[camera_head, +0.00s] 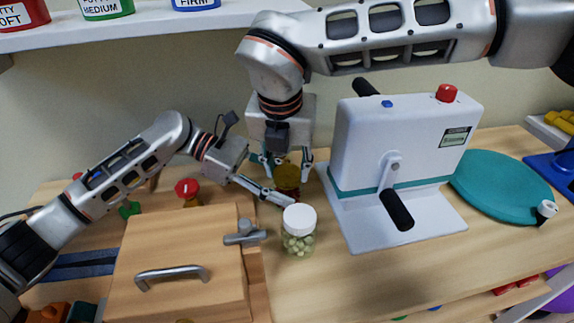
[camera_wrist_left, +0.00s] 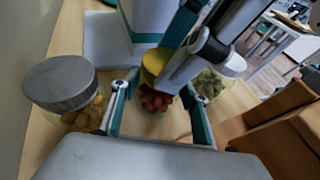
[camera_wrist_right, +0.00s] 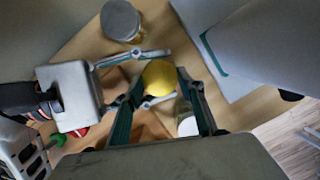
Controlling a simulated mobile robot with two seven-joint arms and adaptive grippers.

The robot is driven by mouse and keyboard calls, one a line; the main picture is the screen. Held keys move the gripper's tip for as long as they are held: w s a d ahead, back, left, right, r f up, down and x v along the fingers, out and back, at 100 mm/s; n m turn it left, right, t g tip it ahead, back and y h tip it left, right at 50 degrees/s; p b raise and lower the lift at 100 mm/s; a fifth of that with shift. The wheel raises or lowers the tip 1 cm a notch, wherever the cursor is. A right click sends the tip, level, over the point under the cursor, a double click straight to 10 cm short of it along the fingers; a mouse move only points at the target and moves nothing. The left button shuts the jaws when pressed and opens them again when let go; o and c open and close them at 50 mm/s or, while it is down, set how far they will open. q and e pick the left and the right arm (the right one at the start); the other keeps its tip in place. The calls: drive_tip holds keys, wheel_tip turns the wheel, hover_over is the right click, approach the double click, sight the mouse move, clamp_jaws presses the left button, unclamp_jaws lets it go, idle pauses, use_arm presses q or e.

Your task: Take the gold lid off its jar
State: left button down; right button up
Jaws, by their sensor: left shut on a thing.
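The jar with the gold lid (camera_head: 287,173) stands on the table and holds red contents (camera_wrist_left: 155,101). My left gripper (camera_head: 277,188) reaches in from the left and is shut on the jar's body, below the lid. Its fingers (camera_wrist_left: 157,112) lie on both sides of the jar in the left wrist view. My right gripper (camera_head: 287,163) points down from above and is open. Its fingers (camera_wrist_right: 161,84) stand on either side of the gold lid (camera_wrist_right: 160,77), with small gaps seeming to show. The lid sits on the jar.
A jar with a white lid (camera_head: 299,218) and pale green contents stands just in front. A grey-lidded jar (camera_wrist_left: 60,84) stands behind. A white machine (camera_head: 400,145) with a crank is close on the right. A wooden box (camera_head: 185,250) with a handle is at the left.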

use_arm(q)
drive_tip(key=shift+f, duration=0.1)
use_arm(e)
drive_tip(key=shift+c, duration=0.2)
drive_tip(key=n, duration=0.2)
drive_tip(key=n+y, duration=0.1)
drive_tip(key=n, duration=0.3)
drive_tip(key=shift+d+y, duration=0.3)
drive_tip(key=shift+y, duration=0.1)
drive_tip(key=n, duration=0.3)
drive_tip(key=n+g+y, duration=0.1)
drive_tip(key=n, duration=0.3)
drive_tip(key=shift+w+d+n+g+y, duration=0.1)
drive_tip(key=shift+n+g+y, duration=0.2)
drive_tip(key=o, duration=1.2)
drive_tip(key=shift+o, duration=0.2)
